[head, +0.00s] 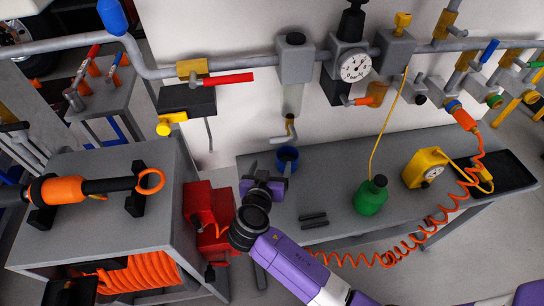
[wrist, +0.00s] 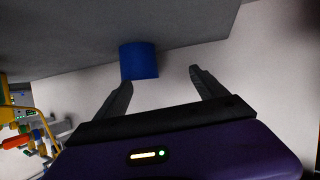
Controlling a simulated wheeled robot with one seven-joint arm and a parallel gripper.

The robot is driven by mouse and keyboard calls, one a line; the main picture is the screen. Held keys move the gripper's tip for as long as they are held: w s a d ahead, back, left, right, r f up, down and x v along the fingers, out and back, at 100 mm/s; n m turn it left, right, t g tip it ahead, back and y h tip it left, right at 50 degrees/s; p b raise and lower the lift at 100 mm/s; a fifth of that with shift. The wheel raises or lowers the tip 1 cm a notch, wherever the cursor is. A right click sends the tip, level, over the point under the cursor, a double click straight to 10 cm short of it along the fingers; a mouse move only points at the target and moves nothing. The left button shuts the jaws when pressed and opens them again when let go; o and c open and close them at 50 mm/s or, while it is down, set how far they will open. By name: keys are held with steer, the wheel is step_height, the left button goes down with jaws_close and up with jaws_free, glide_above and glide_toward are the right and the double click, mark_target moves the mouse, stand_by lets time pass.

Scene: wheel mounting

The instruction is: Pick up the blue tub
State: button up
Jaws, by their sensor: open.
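The blue tub (head: 287,160) stands on the grey bench near its left end, beneath a pipe with a bent brass-coloured outlet (head: 290,128). Its lower part is partly covered by my gripper in the head view. In the wrist view the tub (wrist: 139,61) shows ahead, nearer the left finger. My gripper (head: 268,170) is open and close to the tub; it also shows in the wrist view (wrist: 157,77). Nothing is seen between the fingertips, and the tub appears beyond them. Whether a finger touches it, I cannot tell.
A grey bench (head: 330,185) bears a green bottle (head: 371,195), a yellow gauge device (head: 425,168) and black bars (head: 314,219). A red box (head: 208,215) stands left of my arm. An orange coiled hose (head: 390,257) hangs along the bench front. Pipes and valves run above.

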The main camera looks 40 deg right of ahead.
mark_target(290, 153)
steer(key=s+m, duration=0.1)
steer(key=s+d+m+g+h, duration=0.1)
steer(key=shift+s+d+f+m, duration=0.2)
steer(key=shift+s+d+m, duration=0.05)
steer(key=shift+d+m, duration=0.05)
steer(key=shift+p+x, duration=1.05)
steer(key=shift+x, duration=2.85)
steer(key=shift+s, duration=0.15)
steer(key=shift+c, duration=0.4)
steer(key=c, duration=1.4)
steer(key=shift+c, duration=0.8)
